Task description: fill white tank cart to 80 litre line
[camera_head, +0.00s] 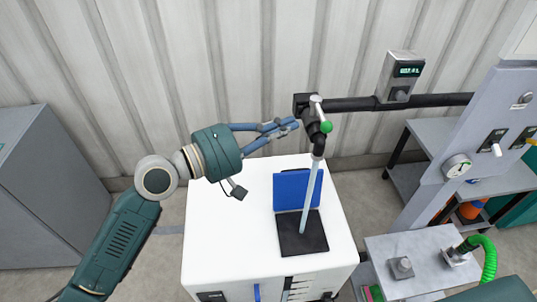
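The white tank cart (235,248) stands in the middle, its blue lid (296,190) raised behind a dark square opening (290,247). A dark spout (317,144) on a black pipe hangs above it. A pale blue-grey column (311,196), looking like a liquid stream, runs from the spout into the opening. A valve lever with a green knob (326,127) sits at the spout. My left gripper (289,125) is just left of the valve, apart from the knob, its fingertips together with nothing visible between them. The level inside and the 80 litre line cannot be made out.
A grey meter (398,78) with a small green display, digits blurred, is on the black pipe (405,102). A panel with a round gauge (456,166) stands right. A small table (410,246) and green hose (488,257) are lower right. A grey cabinet (45,190) is left.

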